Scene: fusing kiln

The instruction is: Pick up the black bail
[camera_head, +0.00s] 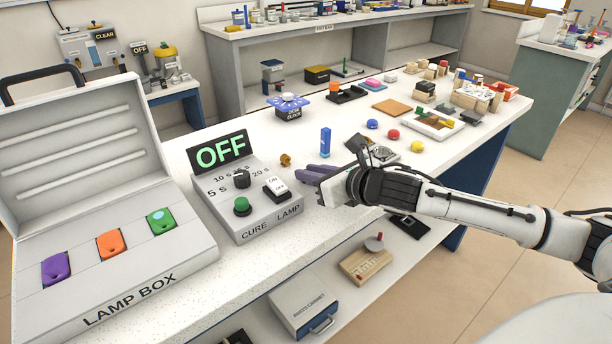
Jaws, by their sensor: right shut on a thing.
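My right gripper (312,174) reaches in from the right, low over the white worktop (235,338), just right of the cure lamp box. My left gripper is not in view.
The cure lamp box (262,222) with its OFF sign (219,151) stands left of the gripper. The open lamp box (150,260) fills the left. A blue bottle (325,142) stands just beyond the gripper. Blue, red and yellow pieces (393,134) lie to its right.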

